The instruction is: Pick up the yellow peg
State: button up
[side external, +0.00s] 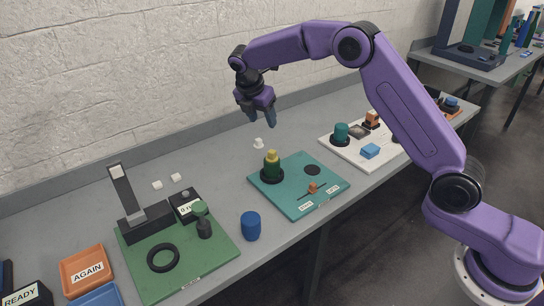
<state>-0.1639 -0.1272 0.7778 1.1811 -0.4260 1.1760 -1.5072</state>
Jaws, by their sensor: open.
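I cannot tell whether the yellow piece is separate from the cylinder. My gripper (262,117) is open and empty, pointing down. In the picture it hangs above and slightly left of the yellow piece, well apart from it.
A small white piece (258,143) stands behind the teal board. A blue cylinder (250,226) stands in front. A green board (208,259) with a black stand is at left, a white board (345,153) at right. A wall runs along the back.

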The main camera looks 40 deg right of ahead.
send_over(271, 151)
jog(key=s+a, duration=0.2)
notch_tip(271, 151, down, 11)
jog(key=shift+w+d+r, duration=0.1)
jog(key=shift+w+d, duration=0.05)
jog(key=shift+w+a+x, duration=0.1)
jog(key=shift+x, duration=1.25)
jog(key=shift+w+a+x, duration=0.15)
jog(key=shift+x, duration=1.15)
grip_shut()
